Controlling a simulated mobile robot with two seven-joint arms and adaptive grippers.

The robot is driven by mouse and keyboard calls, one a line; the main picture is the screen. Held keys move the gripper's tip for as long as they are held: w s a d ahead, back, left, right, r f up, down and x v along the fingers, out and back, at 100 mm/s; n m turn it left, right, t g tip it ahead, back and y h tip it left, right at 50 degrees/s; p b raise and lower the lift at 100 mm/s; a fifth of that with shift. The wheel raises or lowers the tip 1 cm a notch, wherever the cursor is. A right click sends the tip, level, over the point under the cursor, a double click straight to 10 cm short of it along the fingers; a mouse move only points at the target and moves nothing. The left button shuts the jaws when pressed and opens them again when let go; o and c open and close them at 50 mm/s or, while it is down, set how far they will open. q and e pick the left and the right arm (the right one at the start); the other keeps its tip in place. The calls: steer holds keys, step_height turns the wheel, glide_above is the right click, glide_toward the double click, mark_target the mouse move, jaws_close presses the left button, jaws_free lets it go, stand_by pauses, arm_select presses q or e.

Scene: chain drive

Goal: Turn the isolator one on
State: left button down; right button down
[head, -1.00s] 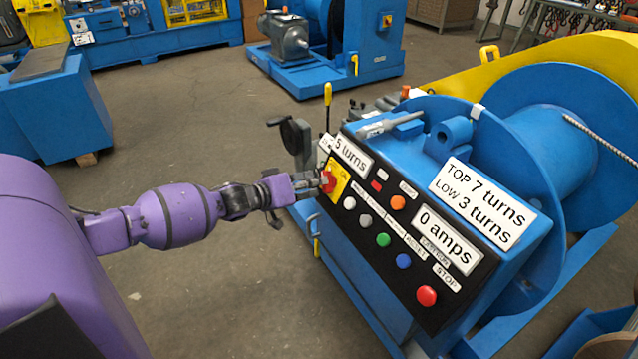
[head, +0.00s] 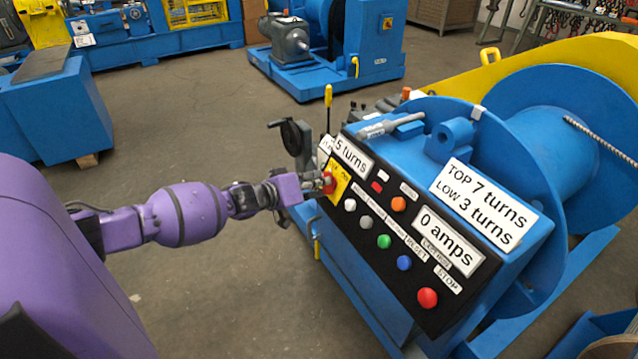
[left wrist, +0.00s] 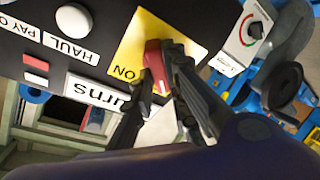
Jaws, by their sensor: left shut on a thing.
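The isolator is a red rotary handle (head: 328,183) on a yellow plate (head: 340,187) at the upper left end of the black control panel. In the left wrist view the red handle (left wrist: 155,66) lies against the yellow plate (left wrist: 132,45), with the word ON beside it. My left gripper (head: 318,184) reaches the handle from the left. In the left wrist view its dark fingers (left wrist: 158,75) are shut on the red handle and hide part of it. My right gripper is not in view.
The panel carries several push buttons, including a red stop button (head: 427,298) and a green button (head: 384,241). A large blue drum (head: 545,150) stands behind it. A black handwheel (head: 292,137) is close above my left gripper. Open floor (head: 230,290) lies left of the panel.

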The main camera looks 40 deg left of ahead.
arm_select(q)
steer(key=shift+m+g+h+b, duration=0.4)
steer(key=shift+m+h, duration=0.35)
steer(key=shift+m, duration=2.6)
steer(key=shift+m+g+h+b, duration=0.2)
steer(key=shift+m+h+b, duration=0.5)
steer(key=shift+m, duration=2.7)
steer(key=shift+m+g+h+b, duration=0.3)
steer(key=shift+m+h, duration=0.55)
steer(key=shift+m, duration=2.5)
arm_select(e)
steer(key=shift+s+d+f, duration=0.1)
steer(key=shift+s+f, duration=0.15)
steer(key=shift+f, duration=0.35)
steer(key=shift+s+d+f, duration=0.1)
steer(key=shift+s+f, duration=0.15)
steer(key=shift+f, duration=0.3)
arm_select(q)
steer(key=c, duration=1.7)
jaws_free()
steer(key=v, duration=1.2)
